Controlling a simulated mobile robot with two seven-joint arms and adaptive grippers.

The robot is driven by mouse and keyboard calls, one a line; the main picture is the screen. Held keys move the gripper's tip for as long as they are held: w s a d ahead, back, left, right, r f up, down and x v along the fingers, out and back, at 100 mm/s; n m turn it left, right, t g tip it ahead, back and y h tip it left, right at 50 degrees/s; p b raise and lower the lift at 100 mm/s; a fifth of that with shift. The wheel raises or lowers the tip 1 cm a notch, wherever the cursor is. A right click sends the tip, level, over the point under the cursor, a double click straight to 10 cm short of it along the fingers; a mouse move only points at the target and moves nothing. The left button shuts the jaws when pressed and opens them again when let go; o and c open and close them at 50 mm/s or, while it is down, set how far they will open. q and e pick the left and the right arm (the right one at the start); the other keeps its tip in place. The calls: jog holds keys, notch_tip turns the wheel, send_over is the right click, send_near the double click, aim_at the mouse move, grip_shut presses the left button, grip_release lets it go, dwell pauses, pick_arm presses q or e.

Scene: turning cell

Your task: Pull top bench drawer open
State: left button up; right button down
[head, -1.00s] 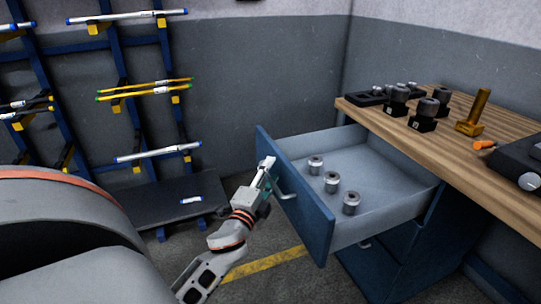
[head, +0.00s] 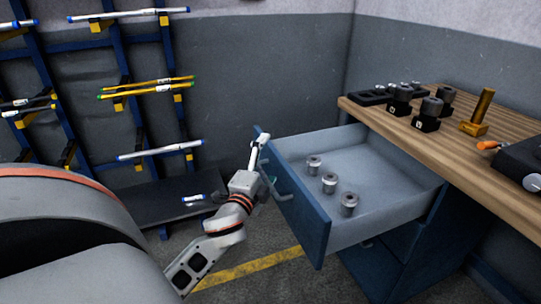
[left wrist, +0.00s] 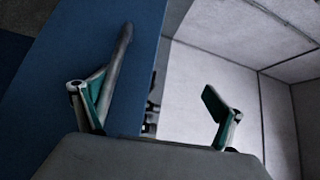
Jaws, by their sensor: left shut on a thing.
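The top bench drawer (head: 300,208) stands pulled well out, with its blue front facing left and its grey interior open to view. Its bar handle (head: 284,193) is on the front; in the left wrist view the handle (left wrist: 118,62) runs close by the left finger. My left gripper (head: 266,162) is at the far end of the drawer front. In the left wrist view its fingers (left wrist: 155,108) stand wide apart, one on the handle side and one on the interior side, with the front panel (left wrist: 135,80) between them. My right gripper is out of view.
The wooden bench top (head: 400,125) carries dark holders, a brass-coloured part (head: 479,112) and an orange-handled tool. A blue rack (head: 119,80) with rods stands at the left. Floor between rack and drawer is clear.

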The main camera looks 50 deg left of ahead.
pick_arm(q)
jog(key=shift+s+d+r+t, duration=0.3)
jog(key=shift+s+d+r, duration=0.45)
jog(key=shift+s+d, duration=0.25)
jog(key=shift+c, duration=1.4)
jog(key=shift+a+v, duration=0.15)
jog(key=shift+v, duration=0.85)
jog(key=shift+a+v, duration=0.1)
jog(key=shift+v, duration=0.85)
jog(key=shift+c, duration=0.2)
jog(key=shift+s+d+r+b, duration=0.1)
jog(key=shift+s+b, duration=0.05)
jog(key=shift+s, duration=0.2)
jog(key=shift+s+d+r+b, duration=0.1)
jog(key=shift+s+r+b, duration=0.05)
jog(key=shift+s, duration=0.2)
jog(key=c, duration=0.8)
jog(key=shift+s+d+f, duration=0.1)
jog(key=shift+s+d, duration=0.05)
jog(key=shift+s, duration=0.2)
jog(key=c, duration=0.4)
jog(key=shift+s+d+f, duration=0.15)
jog(key=shift+f, duration=0.3)
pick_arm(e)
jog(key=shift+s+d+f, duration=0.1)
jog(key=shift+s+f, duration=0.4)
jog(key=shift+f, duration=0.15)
